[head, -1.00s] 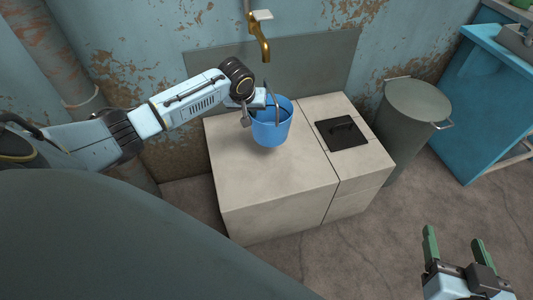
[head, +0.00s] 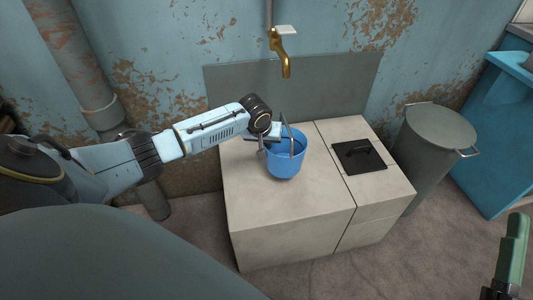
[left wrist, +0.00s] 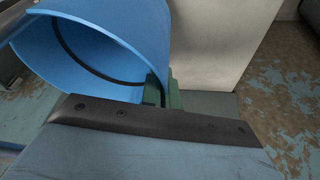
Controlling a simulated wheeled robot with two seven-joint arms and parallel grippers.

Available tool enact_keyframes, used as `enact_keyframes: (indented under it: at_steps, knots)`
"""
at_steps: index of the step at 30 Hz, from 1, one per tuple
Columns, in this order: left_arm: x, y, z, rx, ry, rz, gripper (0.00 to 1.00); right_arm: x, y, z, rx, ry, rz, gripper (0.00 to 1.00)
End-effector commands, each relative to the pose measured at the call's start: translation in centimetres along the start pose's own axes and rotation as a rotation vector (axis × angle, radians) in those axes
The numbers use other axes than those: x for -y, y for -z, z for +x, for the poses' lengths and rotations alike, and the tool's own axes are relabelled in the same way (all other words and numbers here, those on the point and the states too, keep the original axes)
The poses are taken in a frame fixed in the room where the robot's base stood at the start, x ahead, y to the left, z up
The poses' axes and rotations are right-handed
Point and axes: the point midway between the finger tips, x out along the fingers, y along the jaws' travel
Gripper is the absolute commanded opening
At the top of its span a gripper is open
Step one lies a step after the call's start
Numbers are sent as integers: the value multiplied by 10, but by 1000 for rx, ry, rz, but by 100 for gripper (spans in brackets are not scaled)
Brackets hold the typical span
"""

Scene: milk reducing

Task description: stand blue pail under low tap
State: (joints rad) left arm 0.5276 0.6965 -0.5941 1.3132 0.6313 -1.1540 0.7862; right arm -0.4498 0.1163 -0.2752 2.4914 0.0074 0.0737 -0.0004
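The blue pail (head: 285,163) is at the middle of the pale counter top (head: 270,205); I cannot tell whether its base touches the surface. My left gripper (head: 268,140) is at the pail's left rim. The left wrist view shows its green fingers (left wrist: 163,92) closed on the wall of the pail (left wrist: 110,40). The brass tap (head: 283,55) is on the wall behind and above, its spout pointing down. My right gripper (head: 513,252) is at the lower right edge, with only one green finger in view.
A dark square plate with a handle (head: 358,156) is set in the counter's right section. A grey lidded bin (head: 437,140) stands right of the counter. A blue bench (head: 500,130) is at the far right. A pipe (head: 85,70) runs down the wall at left.

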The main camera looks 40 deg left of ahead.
Motion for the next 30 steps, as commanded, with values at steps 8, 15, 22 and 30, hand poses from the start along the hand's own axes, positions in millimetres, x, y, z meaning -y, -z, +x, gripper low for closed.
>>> enact_keyframes:
  at_steps: [8,15,22,30]
  knots:
    - [2,-12,28,0,-1,0,0,1,18,-9,-223,5,-1,69]
    - [3,-15,37,-1,-1,-1,0,1,30,-15,-328,7,0,69]
    - [3,-15,36,-1,-1,-1,0,1,31,-14,-328,7,0,69]
    - [4,-17,39,1,0,1,21,1,31,-14,-326,7,0,69]
